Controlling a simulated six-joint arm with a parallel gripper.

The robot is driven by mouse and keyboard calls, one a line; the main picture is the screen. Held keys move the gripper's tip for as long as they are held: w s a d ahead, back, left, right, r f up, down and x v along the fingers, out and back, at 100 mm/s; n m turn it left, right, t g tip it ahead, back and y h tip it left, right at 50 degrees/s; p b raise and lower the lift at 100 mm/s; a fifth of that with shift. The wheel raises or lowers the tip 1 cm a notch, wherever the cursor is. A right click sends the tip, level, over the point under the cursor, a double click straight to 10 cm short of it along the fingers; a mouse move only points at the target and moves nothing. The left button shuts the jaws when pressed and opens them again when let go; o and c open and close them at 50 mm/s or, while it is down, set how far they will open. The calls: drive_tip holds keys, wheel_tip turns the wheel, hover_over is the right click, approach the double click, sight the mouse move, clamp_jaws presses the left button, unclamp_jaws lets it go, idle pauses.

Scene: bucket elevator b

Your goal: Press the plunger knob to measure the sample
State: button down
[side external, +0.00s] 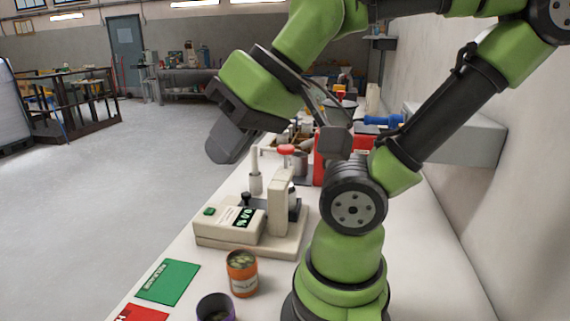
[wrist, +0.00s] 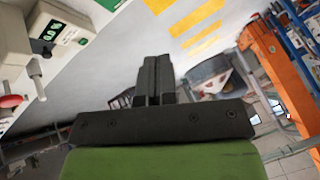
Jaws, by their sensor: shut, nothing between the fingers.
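A beige measuring device (side external: 232,235) stands on the white bench, with a lit display (side external: 244,217) and a green button (side external: 209,211). Its upright column (side external: 280,207) has a red knob (side external: 286,150) above it, which looks like the plunger knob. The device (wrist: 70,22) shows at the upper left in the wrist view, with the red knob (wrist: 10,101) at the left edge. My gripper (side external: 222,153) is shut and empty, above and left of the device and apart from the knob. In the wrist view the closed fingers (wrist: 153,82) point away from the device.
An orange can (side external: 242,273) and a purple-rimmed cup (side external: 216,307) stand in front of the device. A green card (side external: 168,281) and a red card (side external: 142,313) lie at the bench's front left. Containers and a red object crowd the bench behind the device.

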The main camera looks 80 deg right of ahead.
drive_tip(key=m+g+h, duration=0.3)
drive_tip(key=g+h, duration=0.3)
drive_tip(key=h, duration=0.3)
hover_over(283, 146)
drive_tip(key=shift+s+r, duration=0.1)
drive_tip(key=shift+r, duration=0.25)
drive_tip(key=shift+a, duration=0.1)
drive_tip(key=shift+f, duration=4.4)
drive_tip(key=shift+f, duration=0.4)
